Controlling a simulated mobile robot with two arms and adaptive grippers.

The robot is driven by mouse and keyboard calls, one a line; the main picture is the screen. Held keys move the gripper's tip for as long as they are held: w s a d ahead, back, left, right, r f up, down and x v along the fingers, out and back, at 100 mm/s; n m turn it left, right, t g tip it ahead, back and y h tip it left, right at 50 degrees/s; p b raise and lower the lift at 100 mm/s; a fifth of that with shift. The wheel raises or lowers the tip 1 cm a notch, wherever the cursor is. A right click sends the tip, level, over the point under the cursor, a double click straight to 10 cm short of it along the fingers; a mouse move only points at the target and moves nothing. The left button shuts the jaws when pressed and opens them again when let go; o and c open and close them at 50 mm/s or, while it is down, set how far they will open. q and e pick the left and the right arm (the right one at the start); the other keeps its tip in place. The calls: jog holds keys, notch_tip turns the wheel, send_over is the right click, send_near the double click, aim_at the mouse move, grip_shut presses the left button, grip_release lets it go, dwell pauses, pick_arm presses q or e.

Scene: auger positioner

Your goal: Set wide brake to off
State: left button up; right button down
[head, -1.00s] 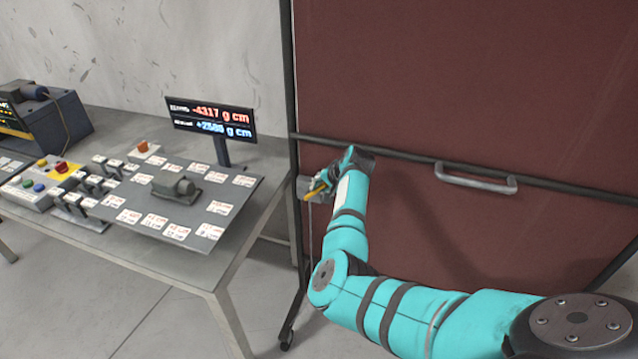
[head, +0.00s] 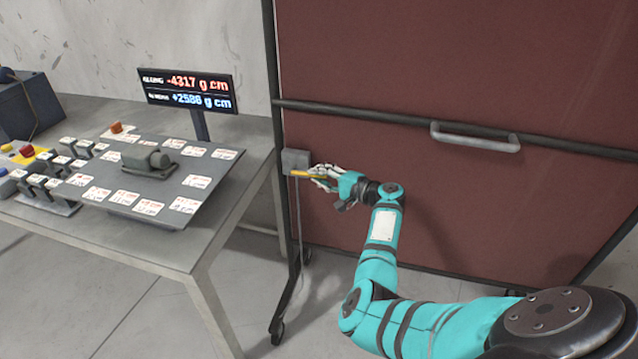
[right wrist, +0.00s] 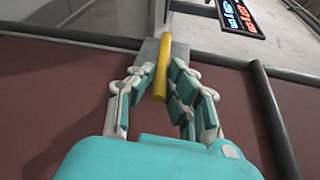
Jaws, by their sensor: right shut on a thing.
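A small grey box (head: 294,161) with a yellow lever (head: 308,174) is fixed at the left upright of the maroon board; I take it to be the wide brake, though no label is readable. The lever points right from the box, about level, in the head view. My right gripper (head: 324,178) is shut on the lever from the right. In the right wrist view, the yellow lever (right wrist: 160,75) stands between the fingers (right wrist: 158,97), with the grey box behind its far end. The fingers hide part of the lever. My left gripper is not in view.
The maroon board (head: 400,60) has a dark crossbar and a grey handle (head: 475,136). A grey table (head: 120,236) at left carries switches, a labelled plate (head: 160,185) and a display (head: 187,91) reading -4317 and about +2586 g cm. Floor between table and board is open.

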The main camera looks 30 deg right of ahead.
jog(key=shift+f+t+b, duration=0.3)
jog(key=shift+t+b, duration=0.2)
jog(key=shift+b, duration=0.25)
jog(key=c, duration=1.3)
grip_release()
jog(key=shift+w+f, duration=0.1)
jog(key=shift+w, duration=0.1)
jog(key=shift+c, duration=0.2)
jog(key=shift+s, duration=0.25)
jog(key=v, duration=1.1)
jog(key=shift+s+d, duration=0.25)
